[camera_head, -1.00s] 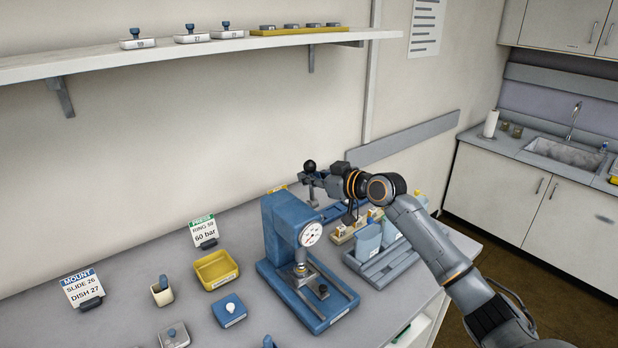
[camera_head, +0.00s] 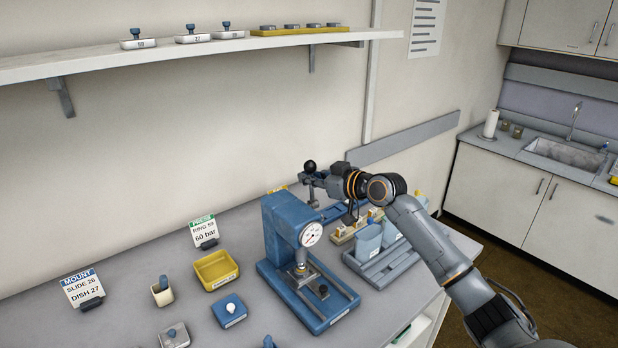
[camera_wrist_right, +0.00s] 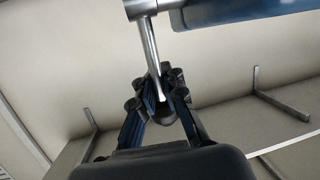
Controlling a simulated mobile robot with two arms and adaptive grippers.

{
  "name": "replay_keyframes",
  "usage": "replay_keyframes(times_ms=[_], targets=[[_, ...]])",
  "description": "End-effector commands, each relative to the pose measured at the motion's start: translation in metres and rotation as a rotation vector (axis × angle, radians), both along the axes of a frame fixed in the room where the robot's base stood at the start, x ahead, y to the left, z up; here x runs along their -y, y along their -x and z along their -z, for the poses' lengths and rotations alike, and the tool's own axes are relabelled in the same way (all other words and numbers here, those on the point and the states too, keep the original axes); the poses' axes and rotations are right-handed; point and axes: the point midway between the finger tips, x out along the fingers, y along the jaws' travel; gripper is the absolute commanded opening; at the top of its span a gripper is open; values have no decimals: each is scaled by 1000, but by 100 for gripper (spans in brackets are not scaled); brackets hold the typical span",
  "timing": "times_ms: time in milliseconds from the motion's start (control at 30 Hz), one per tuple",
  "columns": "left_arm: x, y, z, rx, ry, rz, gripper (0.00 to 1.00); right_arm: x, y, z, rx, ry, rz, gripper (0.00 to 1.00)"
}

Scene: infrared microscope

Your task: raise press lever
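The blue press (camera_head: 283,222) with a round dial gauge (camera_head: 311,234) stands on the bench, its plunger over a blue base. My right gripper (camera_head: 313,184) is beside the press head, next to a black ball knob (camera_head: 310,165). In the right wrist view the metal lever rod (camera_wrist_right: 147,45) runs from a hub beside the blue press head into my right gripper (camera_wrist_right: 158,97). The fingers are closed around the rod; their exact contact is partly hidden. My left gripper is in neither view.
A wall shelf (camera_head: 180,58) hangs above.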

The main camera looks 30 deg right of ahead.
Motion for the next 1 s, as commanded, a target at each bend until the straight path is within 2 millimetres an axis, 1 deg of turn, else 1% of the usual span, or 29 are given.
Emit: replay_keyframes(times_ms=[33, 133, 167, 433, 567, 667, 900, 1000], targets=[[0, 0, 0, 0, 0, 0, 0, 4, -1, -8, 20, 6, 8, 12], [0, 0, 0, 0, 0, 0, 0, 4, -1, -8, 18, 4, 8, 33], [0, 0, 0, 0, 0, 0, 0, 3, -1, -7, 17, 4, 7, 35], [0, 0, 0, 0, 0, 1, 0, 2, 0, -3, 8, 1, 4, 35], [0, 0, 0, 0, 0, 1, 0, 4, 6, -4, 7, 2, 5, 35], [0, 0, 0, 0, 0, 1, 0, 7, 19, -6, 6, 4, 5, 35], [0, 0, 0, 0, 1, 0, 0, 17, 63, -16, 4, 5, 3, 35], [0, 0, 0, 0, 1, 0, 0, 22, 79, -20, 4, 3, 4, 35]])
